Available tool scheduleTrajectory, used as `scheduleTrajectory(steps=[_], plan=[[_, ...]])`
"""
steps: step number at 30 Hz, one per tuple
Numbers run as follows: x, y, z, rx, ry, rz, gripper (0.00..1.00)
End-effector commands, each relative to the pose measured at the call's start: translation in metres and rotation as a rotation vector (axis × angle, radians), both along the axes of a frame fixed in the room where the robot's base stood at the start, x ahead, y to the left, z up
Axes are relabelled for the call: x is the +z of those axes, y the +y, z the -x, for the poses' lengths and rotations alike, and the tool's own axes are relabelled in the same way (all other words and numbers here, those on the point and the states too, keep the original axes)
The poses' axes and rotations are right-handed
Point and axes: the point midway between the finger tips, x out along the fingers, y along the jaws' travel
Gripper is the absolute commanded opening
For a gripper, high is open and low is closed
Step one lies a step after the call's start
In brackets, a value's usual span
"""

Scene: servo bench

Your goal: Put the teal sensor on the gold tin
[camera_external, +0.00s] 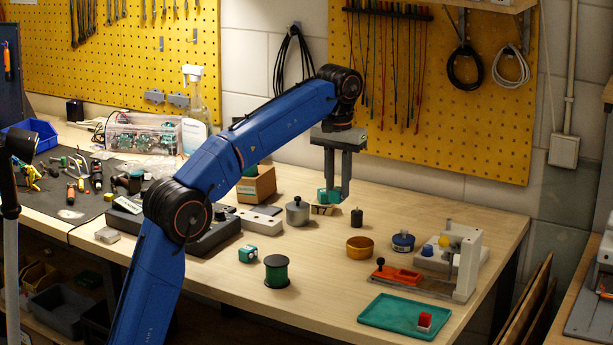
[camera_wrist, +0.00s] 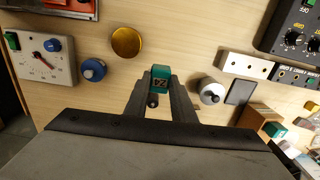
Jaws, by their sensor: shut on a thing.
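The teal sensor (camera_external: 328,196) is a small teal block held between the fingers of my gripper (camera_external: 333,196), above the bench. In the wrist view the teal sensor (camera_wrist: 160,72) sits at the fingertips of my gripper (camera_wrist: 160,84), with a dark, marked face toward the camera. The gold tin (camera_external: 360,246) is a low round tin standing on the bench, nearer the external camera and right of my gripper. In the wrist view the gold tin (camera_wrist: 126,42) is up and left of the sensor, apart from it. No object shows on the tin.
A black cylinder (camera_external: 357,218), a grey lidded pot (camera_external: 297,212) and a blue round container (camera_external: 403,242) stand around. A teal-and-white block (camera_external: 248,254) and green spool (camera_external: 277,272) are at front left.

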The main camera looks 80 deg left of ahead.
Motion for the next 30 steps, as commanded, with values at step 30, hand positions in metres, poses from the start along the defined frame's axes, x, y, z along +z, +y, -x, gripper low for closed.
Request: scheduleTrajectory(steps=[30], plan=[[-0.044, -0.080, -0.035, -0.025, 0.001, -0.001, 0.01]])
